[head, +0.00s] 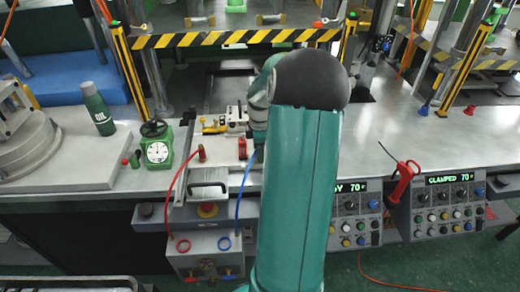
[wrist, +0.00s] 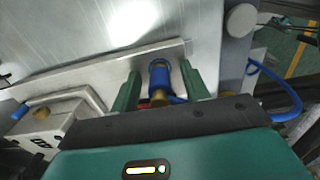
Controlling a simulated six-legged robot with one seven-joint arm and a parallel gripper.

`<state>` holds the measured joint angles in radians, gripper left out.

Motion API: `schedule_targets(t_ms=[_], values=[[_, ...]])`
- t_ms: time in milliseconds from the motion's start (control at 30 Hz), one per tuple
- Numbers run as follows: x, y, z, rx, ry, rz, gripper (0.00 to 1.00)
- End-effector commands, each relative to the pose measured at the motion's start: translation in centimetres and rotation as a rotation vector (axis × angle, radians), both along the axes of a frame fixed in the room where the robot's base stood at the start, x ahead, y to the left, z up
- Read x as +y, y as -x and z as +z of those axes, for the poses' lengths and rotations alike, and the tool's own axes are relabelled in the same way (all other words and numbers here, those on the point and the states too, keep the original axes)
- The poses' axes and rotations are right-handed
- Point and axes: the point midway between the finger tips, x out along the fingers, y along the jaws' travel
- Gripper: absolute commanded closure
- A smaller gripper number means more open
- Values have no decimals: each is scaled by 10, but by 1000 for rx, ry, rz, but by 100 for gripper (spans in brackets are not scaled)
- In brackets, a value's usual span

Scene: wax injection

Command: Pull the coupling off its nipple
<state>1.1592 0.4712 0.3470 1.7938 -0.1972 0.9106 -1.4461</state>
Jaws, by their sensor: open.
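In the wrist view my gripper (wrist: 160,73) is open, with one green finger on each side of a blue coupling (wrist: 159,77). A gap shows beside the coupling, so the fingers are not closed on it. A brass-coloured part (wrist: 158,97) sits at the coupling's near end, partly hidden by my gripper; I cannot tell whether it is the nipple. In the head view my arm hides the gripper and the blue coupling. A blue hose (head: 242,190) runs up to that spot. A red coupling (head: 201,154) with a red hose stands left of it on the plate.
A grey box (head: 204,262) with hose rings hangs below the bench edge. A red-handled tool (head: 402,182) is at right.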

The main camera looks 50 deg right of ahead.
Motion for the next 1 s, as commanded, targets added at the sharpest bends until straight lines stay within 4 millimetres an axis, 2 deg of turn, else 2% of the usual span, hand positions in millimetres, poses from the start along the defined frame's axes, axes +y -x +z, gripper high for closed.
schedule_targets(t_ms=[567,800,1000], values=[[0,0,0,0,0,1,54],[0,0,0,0,0,0,100],[0,0,1,-1,1,0,100]])
